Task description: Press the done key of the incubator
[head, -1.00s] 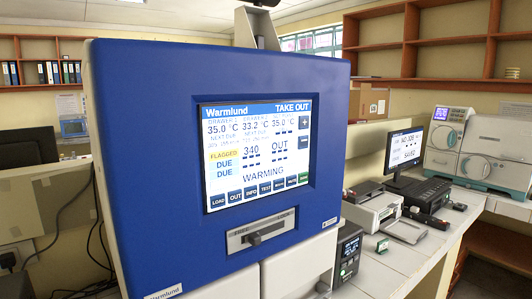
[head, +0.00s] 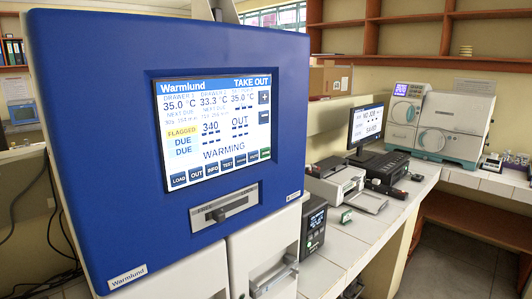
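The blue incubator (head: 100,130) fills the left half of the head view. Its lit screen (head: 215,128) reads "Warmlund" and "TAKE OUT", with "FLAGGED", "DUE", "OUT" and "WARMING" below. A row of dark keys runs along the screen's bottom: LOAD (head: 178,180), OUT, INFO, TEST and others too small to read. The key at the right end of the row is green (head: 265,154); its label is too small to read, so I cannot confirm it is the done key. Neither of my grippers is in view.
Below the screen is a slider lock (head: 220,214), with a drawer handle (head: 275,278) lower down. To the right, a counter (head: 335,250) carries a small dark device (head: 313,225), a printer-like unit (head: 335,185), a monitor (head: 366,124) and a white machine (head: 435,125).

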